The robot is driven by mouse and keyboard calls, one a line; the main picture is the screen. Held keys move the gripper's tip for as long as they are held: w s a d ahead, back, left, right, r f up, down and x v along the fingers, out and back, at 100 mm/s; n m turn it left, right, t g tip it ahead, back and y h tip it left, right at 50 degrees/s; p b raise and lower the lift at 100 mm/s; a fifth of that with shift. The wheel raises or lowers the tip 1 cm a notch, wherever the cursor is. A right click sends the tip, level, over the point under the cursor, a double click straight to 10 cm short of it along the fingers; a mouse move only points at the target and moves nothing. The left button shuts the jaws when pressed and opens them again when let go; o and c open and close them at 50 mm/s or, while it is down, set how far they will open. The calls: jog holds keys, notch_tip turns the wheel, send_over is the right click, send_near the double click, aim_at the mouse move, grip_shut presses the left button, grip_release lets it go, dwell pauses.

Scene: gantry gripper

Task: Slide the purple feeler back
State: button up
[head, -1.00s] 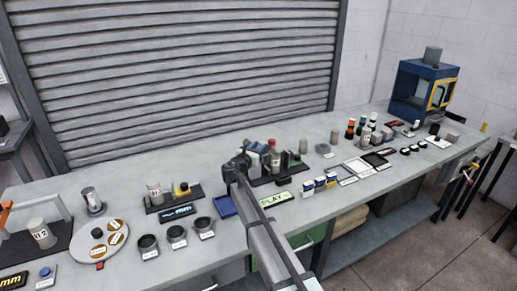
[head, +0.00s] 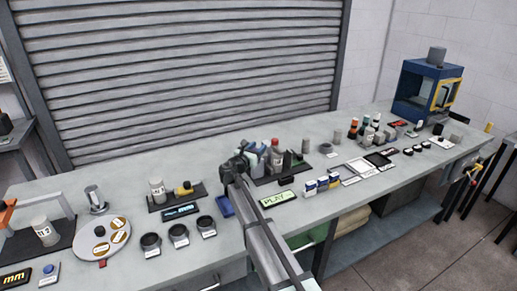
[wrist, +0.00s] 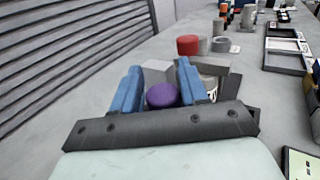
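The purple feeler (wrist: 162,96) shows in the wrist view as a round purple top. It lies between the two blue fingers of my gripper (wrist: 160,88), in front of a grey block (wrist: 157,71). The fingers stand apart, one on each side of it, with a narrow gap at the left finger. Contact at the right finger cannot be told. In the head view my gripper (head: 234,167) is over the middle of the bench, at the left end of a dark stand. The feeler is hidden there behind my arm.
A red-topped bottle (head: 276,155) stands just right of my gripper on the stand. A blue tray (head: 225,207) lies close on the near left, partly behind my arm. Black cups (head: 178,235) stand further left. A green PLAY display (head: 278,198) lies right of my arm.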

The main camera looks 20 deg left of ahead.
jog(key=o, duration=0.3)
jog(key=s+a, duration=0.2)
jog(key=s, duration=1.1)
jog(key=shift+s+a, duration=0.3)
jog(key=shift+a, duration=0.05)
dwell(0.5)
